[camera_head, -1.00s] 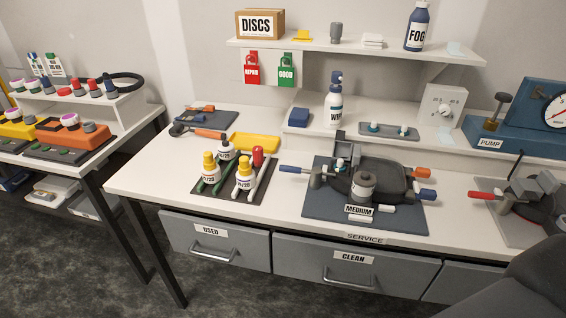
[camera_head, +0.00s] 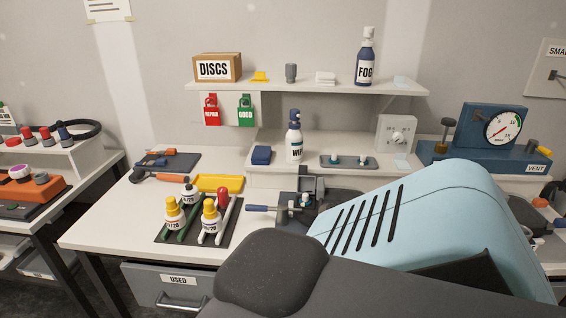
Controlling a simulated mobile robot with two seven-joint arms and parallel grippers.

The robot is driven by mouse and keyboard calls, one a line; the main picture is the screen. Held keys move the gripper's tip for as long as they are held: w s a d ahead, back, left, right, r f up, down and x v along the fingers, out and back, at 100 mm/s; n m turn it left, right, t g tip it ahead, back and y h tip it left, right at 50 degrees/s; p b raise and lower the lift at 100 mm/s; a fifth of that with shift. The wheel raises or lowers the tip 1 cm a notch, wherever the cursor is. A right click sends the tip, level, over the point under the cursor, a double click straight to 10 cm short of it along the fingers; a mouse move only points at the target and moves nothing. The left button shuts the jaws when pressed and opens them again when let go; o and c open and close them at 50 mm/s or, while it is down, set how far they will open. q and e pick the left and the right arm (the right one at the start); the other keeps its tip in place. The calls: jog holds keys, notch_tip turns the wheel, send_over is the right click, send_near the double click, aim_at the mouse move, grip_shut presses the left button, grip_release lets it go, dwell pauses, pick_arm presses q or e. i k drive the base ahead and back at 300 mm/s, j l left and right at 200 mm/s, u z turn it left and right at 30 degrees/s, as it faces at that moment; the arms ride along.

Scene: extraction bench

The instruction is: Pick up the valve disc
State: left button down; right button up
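I cannot pick out a valve disc with certainty. A cardboard box (camera_head: 217,68) labelled DISCS stands on the upper shelf at the left; its inside is hidden. A small grey tray (camera_head: 378,165) on the lower shelf holds two small pale pieces with teal parts. A dark fixture with a blue-handled lever (camera_head: 263,208) shows in part on the bench. Neither of my grippers is in view.
A dark mat (camera_head: 231,232) with several bottles and pens lies on the left of the bench, by a yellow tray (camera_head: 218,183). A spray bottle (camera_head: 294,141) and blue block (camera_head: 261,155) stand on the lower shelf. A blue pump unit (camera_head: 470,150) is at right.

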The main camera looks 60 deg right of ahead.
aim_at(305, 200)
jog(key=k+l, duration=0.95)
jog(key=k, duration=0.25)
